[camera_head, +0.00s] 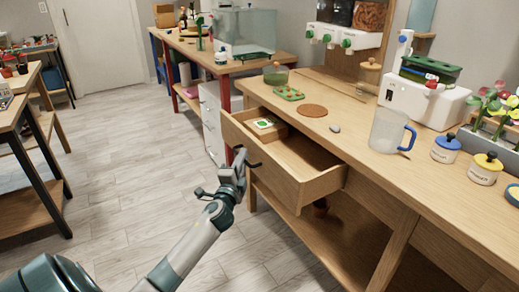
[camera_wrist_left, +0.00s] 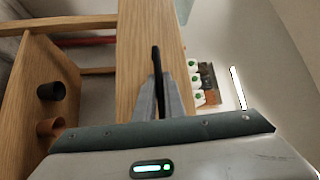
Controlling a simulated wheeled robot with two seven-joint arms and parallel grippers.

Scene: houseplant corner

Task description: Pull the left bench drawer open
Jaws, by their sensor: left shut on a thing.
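The left bench drawer (camera_head: 278,182) is pulled well out from under the wooden bench top, and its inside shows. My left gripper (camera_head: 241,163) is at the drawer's front, shut on its dark handle (camera_head: 250,162). In the left wrist view the two fingers (camera_wrist_left: 160,98) close around the black handle (camera_wrist_left: 155,58), which stands in front of the wooden drawer front (camera_wrist_left: 132,70). A small seed packet or card with green print (camera_head: 266,123) lies in the far part of the drawer. My right gripper is not in view.
On the bench top (camera_head: 345,140) stand a clear jug (camera_head: 388,130), a cork-coloured disc (camera_head: 313,110), a grey pebble (camera_head: 335,128) and lidded pots (camera_head: 446,148). A lower shelf (camera_head: 300,232) runs below the drawer. The floor (camera_head: 130,170) left of the bench is clear.

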